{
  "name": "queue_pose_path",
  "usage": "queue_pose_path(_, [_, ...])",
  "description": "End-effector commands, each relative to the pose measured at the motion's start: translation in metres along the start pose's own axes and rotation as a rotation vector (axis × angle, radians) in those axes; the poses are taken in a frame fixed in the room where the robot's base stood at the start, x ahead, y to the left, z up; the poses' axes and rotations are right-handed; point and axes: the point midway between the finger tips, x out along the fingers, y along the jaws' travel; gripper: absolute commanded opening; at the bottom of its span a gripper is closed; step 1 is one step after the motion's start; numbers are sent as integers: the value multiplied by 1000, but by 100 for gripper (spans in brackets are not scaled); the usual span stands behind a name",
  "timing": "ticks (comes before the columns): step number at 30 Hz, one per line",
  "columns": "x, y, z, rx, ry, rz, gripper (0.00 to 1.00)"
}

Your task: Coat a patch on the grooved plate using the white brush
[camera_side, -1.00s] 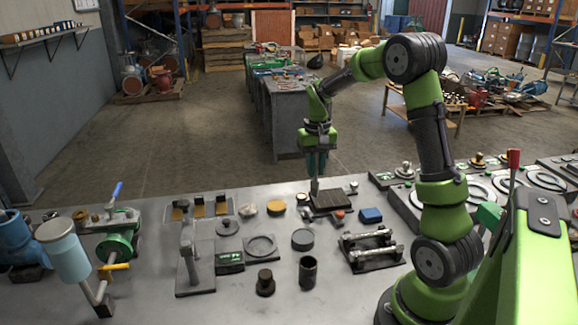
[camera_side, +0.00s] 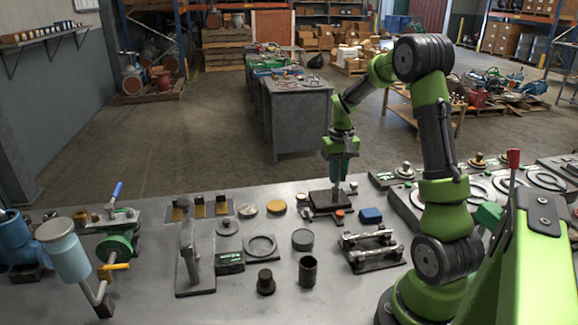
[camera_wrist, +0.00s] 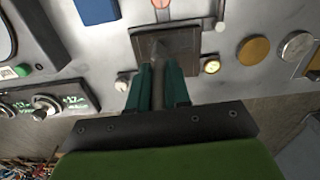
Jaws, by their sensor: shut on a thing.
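The dark plate (camera_side: 321,198) lies on the grey bench, below my gripper (camera_side: 338,177); it also shows in the wrist view (camera_wrist: 178,52). My gripper (camera_wrist: 160,98) points down and its teal fingers are shut on the handle of a brush (camera_side: 336,193). The brush looks pale grey in the side view and grey-brown in the wrist view (camera_wrist: 157,75). Its tip is over the plate and seems to be at its surface, but I cannot tell whether it touches. Grooves and any coating are too small or dark to make out now.
A blue block (camera_side: 371,215) and an orange-red piece (camera_side: 338,213) sit close to the plate's near side. A metal fixture with bars (camera_side: 370,247) stands nearer the arm.

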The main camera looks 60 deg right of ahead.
Motion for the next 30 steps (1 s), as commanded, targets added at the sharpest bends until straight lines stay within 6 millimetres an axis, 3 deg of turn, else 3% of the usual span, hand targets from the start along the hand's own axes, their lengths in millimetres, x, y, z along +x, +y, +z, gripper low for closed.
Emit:
queue_pose_path(16, [0,50,2,2,-1,0,0])
queue_pose_path(21, [0,49,-15,0,-1,1,0])
queue_pose_path(30, [0,19,-15,-3,-1,0,0])
